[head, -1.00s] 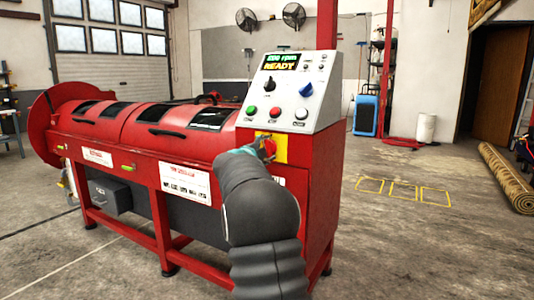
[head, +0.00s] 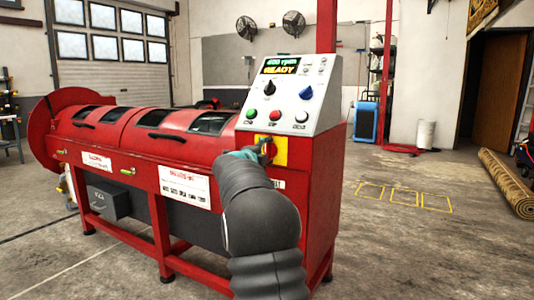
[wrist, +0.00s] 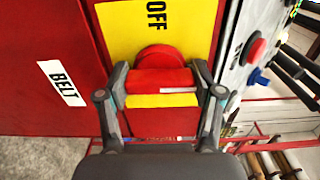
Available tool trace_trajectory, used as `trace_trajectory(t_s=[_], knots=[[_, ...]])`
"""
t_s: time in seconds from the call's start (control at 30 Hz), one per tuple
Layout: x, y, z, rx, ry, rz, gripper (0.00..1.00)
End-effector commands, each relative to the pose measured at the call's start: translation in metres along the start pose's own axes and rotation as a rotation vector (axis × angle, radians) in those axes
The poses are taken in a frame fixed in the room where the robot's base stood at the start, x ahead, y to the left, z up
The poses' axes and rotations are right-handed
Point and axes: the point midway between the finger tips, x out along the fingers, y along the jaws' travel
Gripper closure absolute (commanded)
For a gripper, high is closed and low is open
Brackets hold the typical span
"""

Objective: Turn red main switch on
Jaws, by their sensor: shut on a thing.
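The red main switch (wrist: 160,78) is a round knob with a raised grip bar on a yellow plate (wrist: 150,32) marked OFF. In the head view the switch (head: 270,148) sits on the front of the red machine, below the sloping control panel, partly hidden by my gripper. My gripper (wrist: 161,80) has a finger on each side of the grip bar and is shut on it. In the head view my gripper (head: 260,152) reaches the plate, and my arm covers part of it. In the wrist view the grip bar lies across the picture between the fingertips.
The grey control panel (head: 318,95) carries a lit display (head: 281,66) reading READY, a black knob, a blue knob and push buttons close above the switch. A BELT label (wrist: 61,82) is beside the plate. A rolled rug (head: 506,183) lies at right; open floor lies between.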

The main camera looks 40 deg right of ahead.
Motion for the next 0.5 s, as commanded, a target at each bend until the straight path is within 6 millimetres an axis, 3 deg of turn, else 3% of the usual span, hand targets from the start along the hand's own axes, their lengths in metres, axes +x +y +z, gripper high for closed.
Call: trace_trajectory(t_s=[0.1,0.13,0.2,0.5], knots=[[0.0001,0.0006,0.0,0.002,0.0,0.001,0.69],[0.0001,0.0006,0.0,0.002,0.0,0.001,0.26],[0.0001,0.0006,0.0,0.001,0.0,0.001,0.09],[-0.0001,0.0002,0.0,0.0,0.0,0.0,0.08]])
